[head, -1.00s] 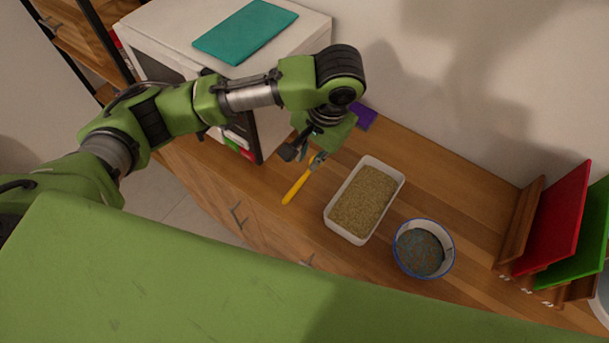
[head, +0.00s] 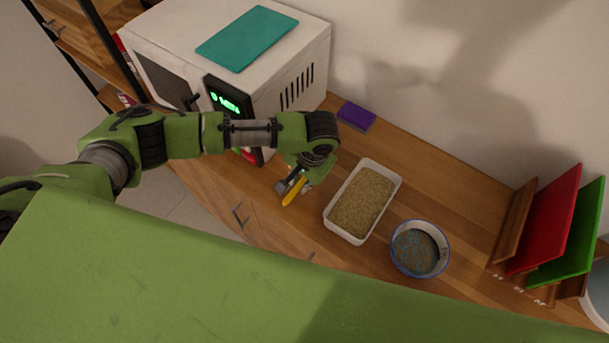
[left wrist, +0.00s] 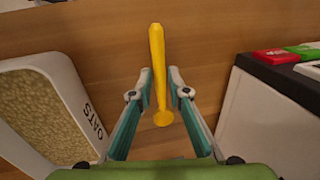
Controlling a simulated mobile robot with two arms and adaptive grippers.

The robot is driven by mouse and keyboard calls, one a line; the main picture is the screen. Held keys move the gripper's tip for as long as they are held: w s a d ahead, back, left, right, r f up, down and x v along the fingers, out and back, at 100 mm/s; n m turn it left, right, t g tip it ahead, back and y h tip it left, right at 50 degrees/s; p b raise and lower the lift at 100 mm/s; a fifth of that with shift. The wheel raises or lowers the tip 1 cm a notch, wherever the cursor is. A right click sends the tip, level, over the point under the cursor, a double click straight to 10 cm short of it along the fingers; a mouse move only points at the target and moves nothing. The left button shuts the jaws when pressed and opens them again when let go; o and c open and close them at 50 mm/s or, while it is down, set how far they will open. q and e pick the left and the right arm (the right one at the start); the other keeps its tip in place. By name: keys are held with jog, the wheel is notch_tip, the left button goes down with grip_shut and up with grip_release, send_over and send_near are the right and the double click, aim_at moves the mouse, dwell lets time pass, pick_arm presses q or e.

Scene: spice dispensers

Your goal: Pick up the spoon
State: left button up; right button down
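The yellow spoon (head: 294,192) lies on the wooden counter, left of the oats tray. My left gripper (head: 290,184) is over it and hides part of it in the head view. In the left wrist view the spoon (left wrist: 158,65) runs lengthwise between the two teal fingers of my left gripper (left wrist: 156,88). The fingers are open, one on each side, with a gap to the spoon. My right gripper is not in view.
The white tray of oats (head: 331,222) stands right of the spoon, with a blue-rimmed bowl (head: 420,249) beyond. A white microwave (head: 290,75) stands behind at left. A purple block (head: 356,116) lies near the wall. Red and green boards (head: 545,222) stand at the right.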

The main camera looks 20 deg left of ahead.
pick_arm(q)
jog(key=shift+f, duration=0.2)
grip_shut()
jog(key=shift+r, duration=0.2)
jog(key=shift+r, duration=0.25)
notch_tip(320, 180, up, 2)
jog(key=shift+r, duration=0.1)
jog(key=s+d+r+b, duration=0.2)
jog(key=s+d+r, duration=0.7)
jog(key=s+r, duration=0.1)
jog(key=shift+s+d, duration=0.15)
jog(key=shift+s, duration=0.1)
